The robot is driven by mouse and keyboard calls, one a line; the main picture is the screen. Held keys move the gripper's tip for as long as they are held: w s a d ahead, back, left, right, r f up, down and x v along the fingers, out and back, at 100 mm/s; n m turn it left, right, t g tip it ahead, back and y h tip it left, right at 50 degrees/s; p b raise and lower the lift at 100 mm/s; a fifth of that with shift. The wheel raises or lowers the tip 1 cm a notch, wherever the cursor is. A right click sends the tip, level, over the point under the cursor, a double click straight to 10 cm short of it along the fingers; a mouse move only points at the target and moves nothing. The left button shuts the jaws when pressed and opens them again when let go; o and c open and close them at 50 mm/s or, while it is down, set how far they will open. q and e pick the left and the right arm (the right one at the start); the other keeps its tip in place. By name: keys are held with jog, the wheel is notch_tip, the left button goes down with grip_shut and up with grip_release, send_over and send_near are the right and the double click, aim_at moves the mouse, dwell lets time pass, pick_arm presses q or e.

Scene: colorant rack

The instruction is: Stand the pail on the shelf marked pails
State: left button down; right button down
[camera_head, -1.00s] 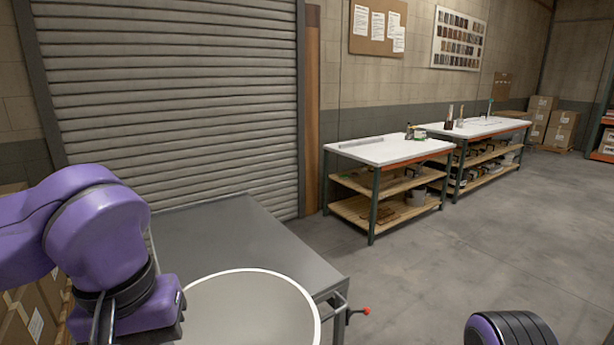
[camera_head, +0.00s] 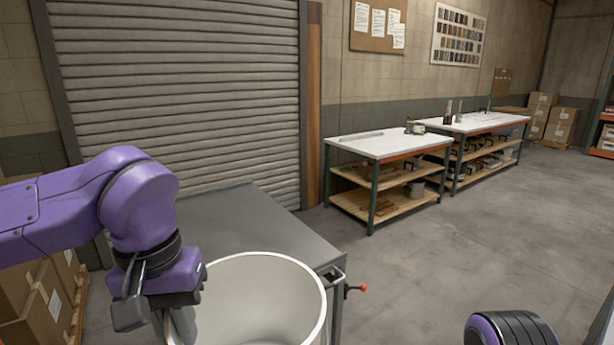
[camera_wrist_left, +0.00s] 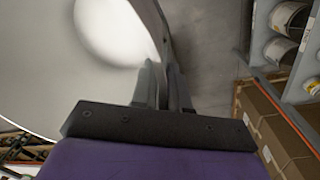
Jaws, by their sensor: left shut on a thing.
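The pail (camera_head: 262,292) is a large, pale, open-topped round container, low in the middle of the head view, with its lower part cut off by the frame edge. Its pale inside and rim (camera_wrist_left: 60,70) fill the left of the left wrist view. My left gripper (camera_wrist_left: 164,86) is shut on the pail's wall at the rim, at the pail's left side in the head view. Its fingertips are largely hidden in the head view. My right gripper is not in view. No shelf label reading pails can be made out.
A grey metal table (camera_head: 235,222) stands behind the pail. Two white-topped workbenches (camera_head: 385,145) with lower shelves stand farther right. Shelving with white cans (camera_wrist_left: 290,20) and cardboard boxes (camera_wrist_left: 275,130) shows in the left wrist view.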

pick_arm(q)
jog(key=w+a+f, duration=0.1)
jog(key=w+f, duration=0.2)
jog(key=f, duration=0.4)
jog(key=w+a+f+m, duration=0.1)
jog(key=w+f, duration=0.2)
jog(key=f, duration=0.4)
jog(key=w+a+f, duration=0.1)
jog(key=w+f, duration=0.2)
jog(key=f, duration=0.4)
jog(key=shift+w+f, duration=0.3)
